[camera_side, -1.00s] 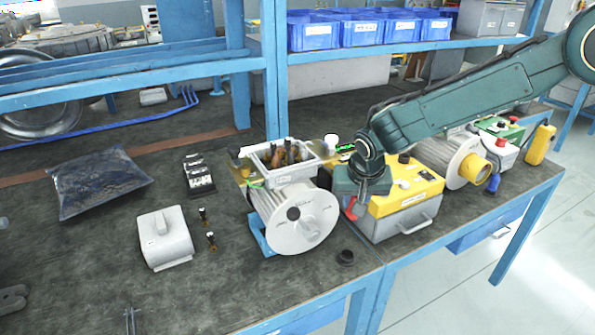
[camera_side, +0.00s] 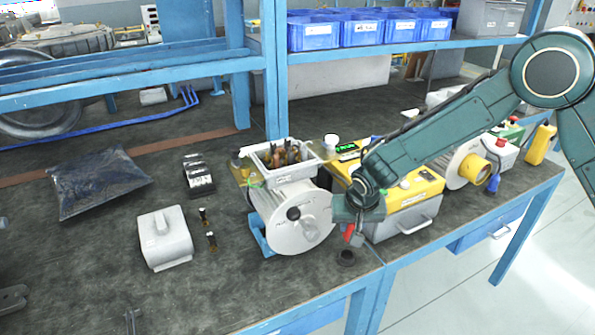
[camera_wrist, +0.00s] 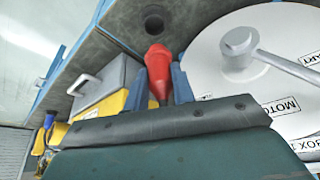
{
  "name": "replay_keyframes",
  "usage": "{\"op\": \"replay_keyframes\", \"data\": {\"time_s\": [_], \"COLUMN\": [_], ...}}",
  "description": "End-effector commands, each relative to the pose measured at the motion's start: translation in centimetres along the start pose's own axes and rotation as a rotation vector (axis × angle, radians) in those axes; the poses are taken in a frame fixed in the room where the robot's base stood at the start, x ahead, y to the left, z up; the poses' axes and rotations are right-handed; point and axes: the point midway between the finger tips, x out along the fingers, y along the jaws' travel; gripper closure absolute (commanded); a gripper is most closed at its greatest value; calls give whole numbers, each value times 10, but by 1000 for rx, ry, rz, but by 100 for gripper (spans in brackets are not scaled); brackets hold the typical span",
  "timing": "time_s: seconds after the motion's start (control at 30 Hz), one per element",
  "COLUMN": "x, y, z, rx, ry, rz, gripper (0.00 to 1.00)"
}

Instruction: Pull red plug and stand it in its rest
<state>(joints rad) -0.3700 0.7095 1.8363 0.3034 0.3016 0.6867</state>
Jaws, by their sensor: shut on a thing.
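The red plug (camera_side: 348,233) is between the fingers of my gripper (camera_side: 354,236), which is shut on it. In the side view it hangs just above and behind the dark round rest (camera_side: 345,257), apart from it. In the wrist view the red plug (camera_wrist: 158,68) lies between my blue fingers (camera_wrist: 160,88), its narrow end towards my wrist. The rest (camera_wrist: 153,24) shows there as a black ring with an open hole on the bench, beyond the plug's far end.
A large cable reel (camera_side: 302,222) stands close left of my gripper. A grey case with a yellow top (camera_side: 420,187) stands close behind and right. The bench (camera_side: 290,290) front edge is near the rest. A white box (camera_side: 165,237) stands further left.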

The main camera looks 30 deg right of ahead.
Motion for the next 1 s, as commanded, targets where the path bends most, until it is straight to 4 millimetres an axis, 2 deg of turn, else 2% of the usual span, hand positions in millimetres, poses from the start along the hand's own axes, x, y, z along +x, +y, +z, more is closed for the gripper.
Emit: {"op": "replay_keyframes", "data": {"time_s": [0.7, 1.0], "x": [35, 40], "y": [0, 0], "z": [15, 17], "rx": [-3, -3], "ry": [-1, 0], "rz": [-1, -2], "gripper": [100, 100]}}
